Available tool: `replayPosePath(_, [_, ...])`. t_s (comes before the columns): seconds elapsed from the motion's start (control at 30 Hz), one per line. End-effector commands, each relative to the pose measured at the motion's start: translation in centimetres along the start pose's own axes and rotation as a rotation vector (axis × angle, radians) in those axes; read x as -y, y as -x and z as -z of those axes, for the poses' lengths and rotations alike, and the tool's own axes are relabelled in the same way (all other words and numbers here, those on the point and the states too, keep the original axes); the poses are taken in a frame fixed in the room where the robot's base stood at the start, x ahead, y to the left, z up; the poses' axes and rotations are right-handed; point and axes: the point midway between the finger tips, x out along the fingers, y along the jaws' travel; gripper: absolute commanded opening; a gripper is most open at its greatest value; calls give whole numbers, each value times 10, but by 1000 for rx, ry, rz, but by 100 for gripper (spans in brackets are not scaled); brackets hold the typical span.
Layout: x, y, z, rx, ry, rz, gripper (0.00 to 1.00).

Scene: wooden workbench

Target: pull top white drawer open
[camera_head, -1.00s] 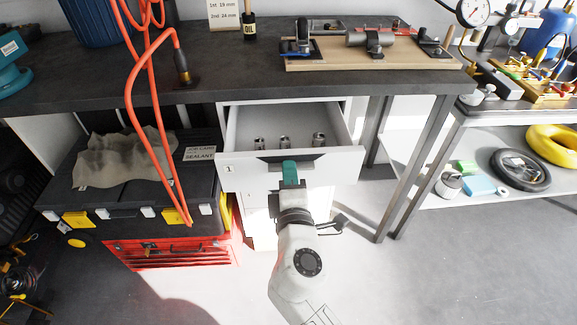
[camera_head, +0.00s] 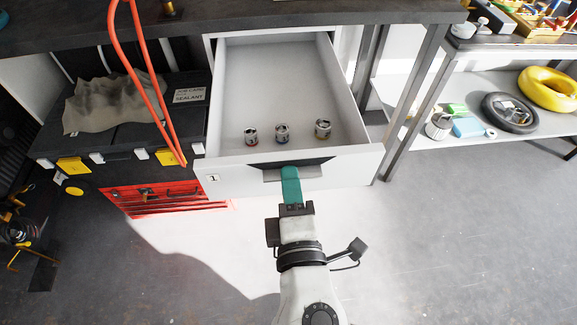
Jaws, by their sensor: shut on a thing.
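The top white drawer (camera_head: 230,175) stands pulled well out from under the dark workbench, and most of its grey inside shows. Three small metal cylinders stand near its front: one at the left (camera_head: 251,135), one in the middle (camera_head: 282,133) and one at the right (camera_head: 322,129). My gripper (camera_head: 290,175), with teal fingers, is shut on the dark recessed handle (camera_head: 312,168) at the middle of the drawer front. The fingertips are partly hidden at the handle. The lower drawers are hidden behind the open drawer and my arm.
Left of the drawer stand a black toolbox (camera_head: 120,140) with a grey cloth on it and a red case (camera_head: 165,197). An orange hose (camera_head: 145,85) hangs there. A metal table leg (camera_head: 420,95) rises at the right. The floor (camera_head: 450,250) in front is clear.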

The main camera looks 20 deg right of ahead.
Motion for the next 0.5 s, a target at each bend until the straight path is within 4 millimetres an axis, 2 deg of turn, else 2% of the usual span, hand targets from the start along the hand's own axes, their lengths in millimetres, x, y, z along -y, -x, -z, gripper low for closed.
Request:
replayPosePath(0.47, [2, 5, 0, 0, 1, 4, 0])
replayPosePath(0.5, [2, 5, 0, 0, 1, 4, 9])
